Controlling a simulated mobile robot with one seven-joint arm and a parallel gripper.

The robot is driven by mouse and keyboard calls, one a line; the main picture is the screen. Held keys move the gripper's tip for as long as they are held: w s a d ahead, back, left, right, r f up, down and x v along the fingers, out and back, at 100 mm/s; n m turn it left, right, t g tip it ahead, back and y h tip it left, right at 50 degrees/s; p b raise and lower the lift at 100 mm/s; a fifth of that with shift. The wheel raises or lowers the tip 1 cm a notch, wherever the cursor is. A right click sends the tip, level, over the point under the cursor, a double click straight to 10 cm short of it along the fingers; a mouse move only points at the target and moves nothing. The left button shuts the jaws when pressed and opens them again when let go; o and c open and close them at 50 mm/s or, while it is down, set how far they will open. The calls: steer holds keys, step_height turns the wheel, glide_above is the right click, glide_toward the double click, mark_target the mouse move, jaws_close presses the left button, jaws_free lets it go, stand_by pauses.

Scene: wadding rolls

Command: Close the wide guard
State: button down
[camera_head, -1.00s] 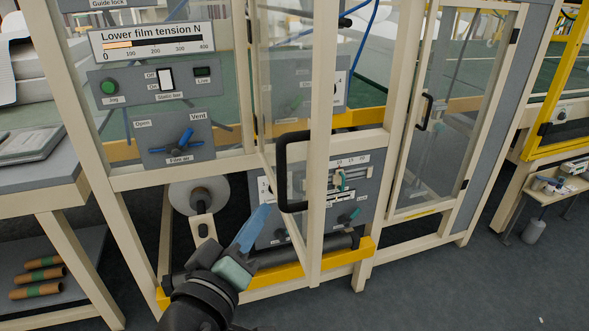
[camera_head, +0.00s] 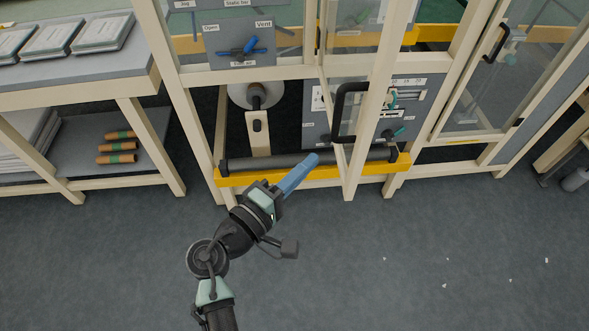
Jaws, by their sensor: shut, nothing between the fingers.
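The wide guard is a clear panel in a cream frame (camera_head: 366,130) with a big black handle (camera_head: 340,112) on its free edge. It stands partly open, swung out from the machine front, and its hinge side is hard to make out. My gripper (camera_head: 313,160) has blue fingers held together with nothing between them. It is in front of the machine, left of and below the handle, and appears apart from the guard. It overlaps the yellow lower rail in the picture.
A yellow rail (camera_head: 300,176) with a dark roller (camera_head: 280,160) runs along the machine's foot. A second clear guard with a black handle (camera_head: 495,42) is at the right. A bench (camera_head: 75,85) with a lower shelf of brown tubes stands left. The grey floor (camera_head: 420,270) in front is mostly clear.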

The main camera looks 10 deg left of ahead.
mark_target(353, 139)
steer(key=p+x, duration=0.1)
steer(key=x, duration=0.3)
steer(key=shift+r, duration=0.15)
steer(key=shift+w+d+p, duration=0.2)
steer(key=shift+d+p, duration=0.05)
steer(key=shift+d, duration=0.4)
steer(key=shift+w+d+p, duration=0.2)
steer(key=shift+d+p, duration=0.05)
steer(key=shift+d, duration=0.4)
steer(key=shift+w+d+p, duration=0.25)
steer(key=shift+d, duration=0.4)
